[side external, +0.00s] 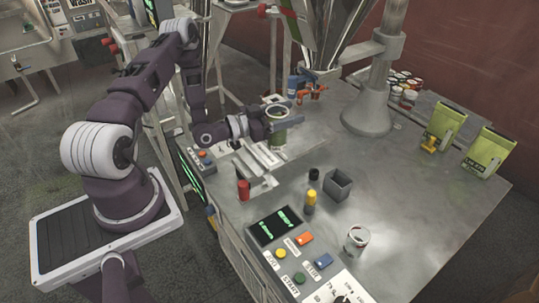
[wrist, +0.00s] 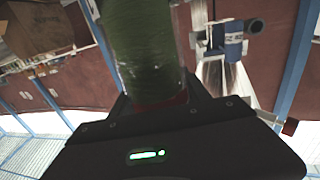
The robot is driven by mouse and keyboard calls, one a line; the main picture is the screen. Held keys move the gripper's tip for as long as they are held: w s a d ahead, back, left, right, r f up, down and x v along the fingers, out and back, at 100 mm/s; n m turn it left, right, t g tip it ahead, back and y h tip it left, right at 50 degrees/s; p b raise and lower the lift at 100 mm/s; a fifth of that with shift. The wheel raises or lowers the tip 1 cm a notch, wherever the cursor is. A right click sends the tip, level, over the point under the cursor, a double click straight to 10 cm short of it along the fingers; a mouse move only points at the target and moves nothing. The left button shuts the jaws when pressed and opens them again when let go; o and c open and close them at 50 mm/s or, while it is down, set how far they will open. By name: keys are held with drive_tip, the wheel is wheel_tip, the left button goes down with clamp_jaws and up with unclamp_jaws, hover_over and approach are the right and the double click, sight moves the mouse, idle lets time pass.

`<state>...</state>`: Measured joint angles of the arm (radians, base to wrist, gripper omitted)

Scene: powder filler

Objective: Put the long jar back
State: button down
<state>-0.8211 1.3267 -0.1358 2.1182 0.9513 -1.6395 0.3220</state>
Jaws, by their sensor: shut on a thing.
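My gripper (side external: 284,122) is shut on a green jar (side external: 278,136), under the filler's metal funnel (side external: 330,35) and near the back left of the metal table. The jar looks upright, with its round top showing above the fingers. In the wrist view the jar (wrist: 145,50) fills the upper middle, with a reddish band at its lower end by the dark gripper body. Part of the jar is hidden by the fingers. I cannot tell whether its base touches the metal platform (side external: 262,160) below.
On the table (side external: 420,205) stand a red cylinder (side external: 243,190), a yellow-topped cylinder (side external: 311,202), a grey open box (side external: 338,186) and a clear jar (side external: 357,241). A control panel (side external: 275,226) is at the front. A column (side external: 370,112) and green bags (side external: 445,122) stand behind.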

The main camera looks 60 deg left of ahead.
drive_tip(key=w+a+f+n+y, duration=0.2)
drive_tip(key=a+y, duration=0.1)
drive_tip(key=a, duration=0.4)
drive_tip(key=w+a+f+n+y, duration=0.2)
drive_tip(key=a+y, duration=0.2)
drive_tip(key=a, duration=0.2)
drive_tip(key=shift+a+f+n, duration=0.15)
drive_tip(key=shift+a+n, duration=0.15)
drive_tip(key=shift+a, duration=0.05)
wheel_tip(320, 180, down, 10)
drive_tip(key=shift+r, duration=0.2)
drive_tip(key=shift+f, duration=0.1)
drive_tip(key=c, duration=0.5)
unclamp_jaws()
